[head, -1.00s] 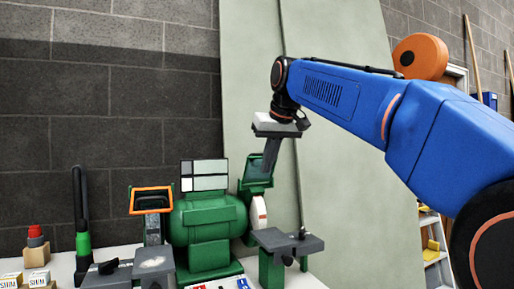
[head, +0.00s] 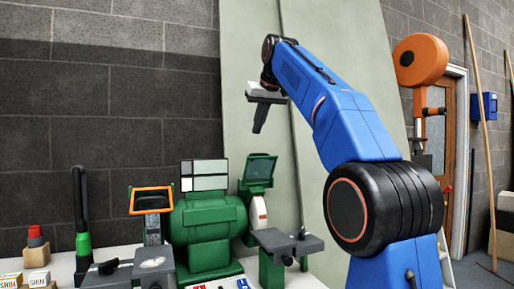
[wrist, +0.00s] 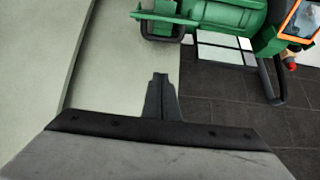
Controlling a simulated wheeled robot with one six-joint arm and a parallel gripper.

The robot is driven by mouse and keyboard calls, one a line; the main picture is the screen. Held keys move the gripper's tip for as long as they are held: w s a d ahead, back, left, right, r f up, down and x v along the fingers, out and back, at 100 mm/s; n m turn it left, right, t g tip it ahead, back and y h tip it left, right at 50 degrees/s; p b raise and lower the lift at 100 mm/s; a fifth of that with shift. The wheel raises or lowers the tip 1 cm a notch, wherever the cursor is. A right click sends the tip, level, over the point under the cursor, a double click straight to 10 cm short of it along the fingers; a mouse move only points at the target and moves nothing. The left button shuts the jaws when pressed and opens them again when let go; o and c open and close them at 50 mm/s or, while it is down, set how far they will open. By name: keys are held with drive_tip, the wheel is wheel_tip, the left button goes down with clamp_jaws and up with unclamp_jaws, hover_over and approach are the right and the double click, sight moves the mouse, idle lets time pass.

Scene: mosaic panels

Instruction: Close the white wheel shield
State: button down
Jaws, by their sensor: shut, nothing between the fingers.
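The green bench grinder (head: 208,220) stands on the white bench. Its white wheel (head: 258,212) shows at the right end. The green shield (head: 259,170) of that wheel is swung up, standing above the wheel with its dark-edged window facing out. My gripper (head: 258,130) is shut and empty, pointing down, above the shield and apart from it in the head view. In the wrist view my shut fingers (wrist: 160,80) stand in front of the pale board, with a green dark-framed part, likely this shield (wrist: 163,27), beyond them.
An orange-framed shield (head: 152,201) is at the grinder's left end. A grey tool rest (head: 285,242) stands in front of the white wheel. A grey-and-white panel (head: 204,175) rises behind the grinder. Pale boards (head: 245,60) lean on the wall behind my gripper.

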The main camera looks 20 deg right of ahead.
sight(260, 169)
drive_tip(key=x, duration=0.8)
drive_tip(key=shift+s+f, duration=0.2)
drive_tip(key=shift+s, duration=0.9)
drive_tip(key=shift+s+f, duration=0.2)
drive_tip(key=shift+s, duration=0.85)
drive_tip(key=shift+s, duration=0.15)
